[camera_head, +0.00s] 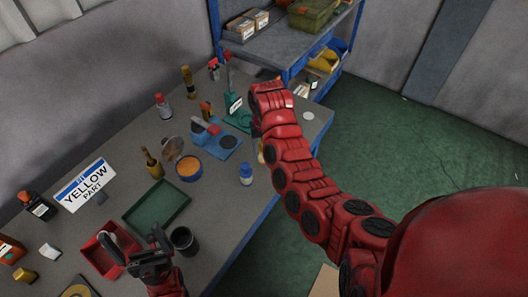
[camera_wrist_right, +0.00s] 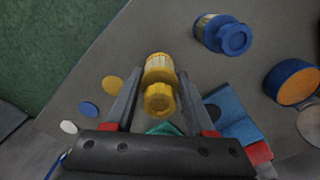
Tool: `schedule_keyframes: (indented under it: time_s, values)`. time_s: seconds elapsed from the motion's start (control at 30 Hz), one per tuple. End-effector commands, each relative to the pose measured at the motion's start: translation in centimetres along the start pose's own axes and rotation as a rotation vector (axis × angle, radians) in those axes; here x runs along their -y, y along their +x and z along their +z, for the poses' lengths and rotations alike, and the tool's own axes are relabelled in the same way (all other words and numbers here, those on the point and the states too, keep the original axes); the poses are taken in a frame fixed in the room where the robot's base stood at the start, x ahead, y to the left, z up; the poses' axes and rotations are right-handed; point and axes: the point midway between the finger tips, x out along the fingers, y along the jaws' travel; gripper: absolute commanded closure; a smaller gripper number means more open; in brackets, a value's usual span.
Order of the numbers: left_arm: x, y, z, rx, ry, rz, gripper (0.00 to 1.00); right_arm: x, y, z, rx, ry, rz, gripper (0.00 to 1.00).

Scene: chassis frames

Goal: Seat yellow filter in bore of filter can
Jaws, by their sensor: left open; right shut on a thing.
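The yellow filter (camera_wrist_right: 159,100) is a ribbed yellow cylinder held between the two fingers of my right gripper (camera_wrist_right: 159,76) in the right wrist view. A dark, open-topped can (camera_head: 184,240), apparently the filter can, stands upright near the front edge of the bench. My left gripper (camera_head: 150,258) is open just left of the can, over the red tray's side. The inside of the can is too dark to make out.
A green tray (camera_head: 157,206) and a red tray (camera_head: 103,250) lie near the can. A blue-capped part (camera_head: 246,174), a blue bowl with orange contents (camera_head: 189,168) and a blue fixture (camera_head: 222,143) stand further back. A "YELLOW PART" sign (camera_head: 85,185) stands left.

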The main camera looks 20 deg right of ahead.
Motion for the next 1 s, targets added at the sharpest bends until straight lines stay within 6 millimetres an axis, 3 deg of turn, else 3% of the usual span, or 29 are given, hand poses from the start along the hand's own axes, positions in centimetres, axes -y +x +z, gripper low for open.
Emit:
schedule_keyframes:
  time_s: [0.2, 0.3, 0.53, 0.9, 0.93, 1.0]
  values:
    - [0.0, 0.0, 0.0, 0.000, 0.000, 0.000, 0.00, -0.4, 0.0, -1.6, 0.001, 0.006, 0.000, 1.00]
    - [0.1, 1.6, -0.3, 0.000, 0.000, 0.000, 0.00, -0.4, 1.2, -1.4, 0.007, 0.007, -0.003, 1.00]
    - [0.1, 2.5, -0.4, 0.000, 0.000, 0.000, 0.00, -0.2, 2.9, -1.4, 0.004, 0.006, -0.004, 1.00]
    - [0.1, 2.0, -0.3, 0.000, 0.000, 0.000, 0.00, -0.2, 3.6, -1.5, 0.001, 0.006, -0.004, 1.00]
    - [0.1, 2.1, -0.3, 0.000, 0.000, 0.000, 0.00, -0.2, 3.5, -1.5, 0.001, 0.007, -0.004, 0.42]
    - [0.1, 2.1, -0.4, 0.000, 0.000, 0.000, 0.00, -0.2, 3.5, -1.5, 0.001, 0.007, -0.004, 0.30]
